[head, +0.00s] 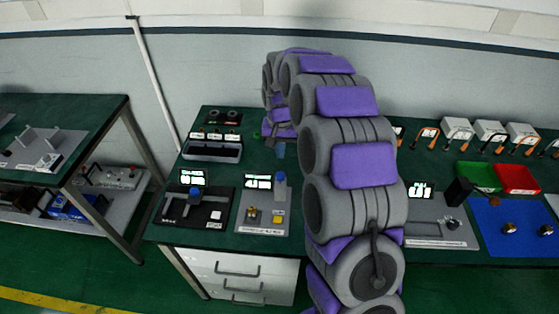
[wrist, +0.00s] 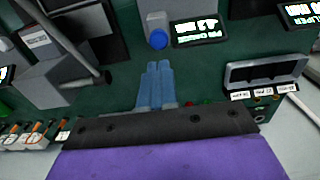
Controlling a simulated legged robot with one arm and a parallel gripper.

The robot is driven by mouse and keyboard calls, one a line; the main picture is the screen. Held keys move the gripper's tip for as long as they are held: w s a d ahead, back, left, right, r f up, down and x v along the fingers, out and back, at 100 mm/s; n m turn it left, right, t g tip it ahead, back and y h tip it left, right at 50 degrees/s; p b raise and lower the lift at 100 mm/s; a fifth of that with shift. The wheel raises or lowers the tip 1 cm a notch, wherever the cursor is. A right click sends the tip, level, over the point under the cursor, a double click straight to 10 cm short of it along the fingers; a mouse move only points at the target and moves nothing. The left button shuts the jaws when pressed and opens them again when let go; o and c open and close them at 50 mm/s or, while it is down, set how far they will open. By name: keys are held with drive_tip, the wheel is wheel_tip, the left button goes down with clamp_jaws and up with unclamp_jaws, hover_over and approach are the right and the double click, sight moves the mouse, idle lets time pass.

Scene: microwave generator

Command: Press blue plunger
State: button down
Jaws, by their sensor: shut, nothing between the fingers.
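The blue plunger (head: 279,181) is a rounded blue cap on a grey post, on a grey-based device just left of my arm in the head view. In the wrist view its blue cap (wrist: 157,39) stands beside a lit display, beyond the fingertips. My gripper (wrist: 159,64) has blue fingers held together with nothing between them. They point toward the plunger with green tabletop visible between. In the head view my gripper (head: 279,150) is behind the plunger's device, partly hidden by my arm.
A lit display (head: 258,182) and a yellow button (head: 278,219) share the plunger's device. A black device (head: 190,215) stands to its left and a labelled grey bin (head: 213,149) behind. Grey boxes (wrist: 65,80) stand at the left in the wrist view.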

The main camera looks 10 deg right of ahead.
wheel_tip(320, 180, up, 4)
drive_tip(key=shift+d+f, duration=0.1)
drive_tip(key=shift+f, duration=0.15)
idle(0.7)
drive_tip(key=s+a+r+n, duration=0.1)
drive_tip(key=s+r, duration=0.3)
drive_tip(key=s, duration=0.5)
drive_tip(key=s+r+n, duration=0.1)
drive_tip(key=s+r, duration=0.2)
drive_tip(key=s, duration=0.7)
drive_tip(key=s+f+n+g, duration=0.1)
drive_tip(key=s, duration=2.2)
drive_tip(key=shift+d+f+n+g, duration=0.2)
drive_tip(key=shift+d+n+g, duration=0.1)
drive_tip(key=shift+g, duration=0.1)
